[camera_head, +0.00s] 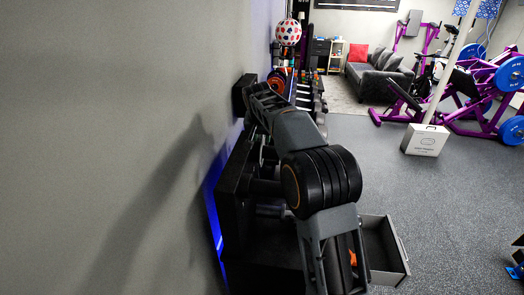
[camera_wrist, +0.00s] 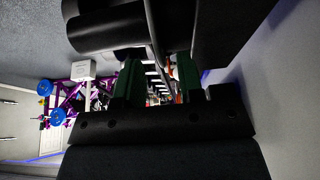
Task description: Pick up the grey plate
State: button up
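In the wrist view, my gripper (camera_wrist: 158,72) is open, with its two dark green-padded fingers apart. A thin grey edge (camera_wrist: 154,30) runs down from the top of the picture towards the gap between the fingers. It may be the grey plate seen nearly edge-on, but I cannot be sure. I see no finger clearly touching it. In the head view, my arm reaches forward along the wall beside a dark rack (camera_head: 234,190) and hides most of what is there. I cannot make out the grey plate in that view.
Dark rounded shapes (camera_wrist: 100,28) lie close to the gripper in the wrist view. The wall (camera_head: 110,130) is close on the left. An open grey drawer or box (camera_head: 385,250) is low at right.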

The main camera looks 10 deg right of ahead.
jog(key=shift+w+d+f, duration=0.1)
jog(key=shift+w+f, duration=0.15)
jog(key=shift+f, duration=0.45)
grip_shut()
jog(key=shift+r, duration=0.1)
